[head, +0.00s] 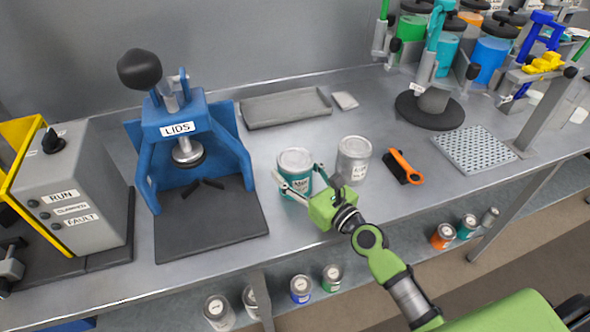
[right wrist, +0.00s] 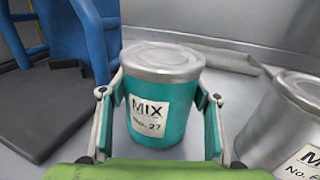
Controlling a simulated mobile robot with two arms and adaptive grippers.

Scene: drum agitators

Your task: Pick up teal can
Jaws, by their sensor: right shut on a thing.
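The teal can (head: 293,188) has a silver lid and stands upright on the grey bench, right of the blue lid press. Its label reads MIX No. 27 in the right wrist view (right wrist: 172,133). My right gripper (head: 296,184) is shut on it, with one finger on each side of the can. The fingers also show on both sides in the right wrist view (right wrist: 160,120). My left gripper is in neither view.
A grey can (head: 353,160) stands close to the right of the teal can. An orange-handled brush (head: 405,166) lies farther right. The blue press marked LIDS (head: 178,125) stands left on a dark mat. A grey tray (head: 285,106) lies behind.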

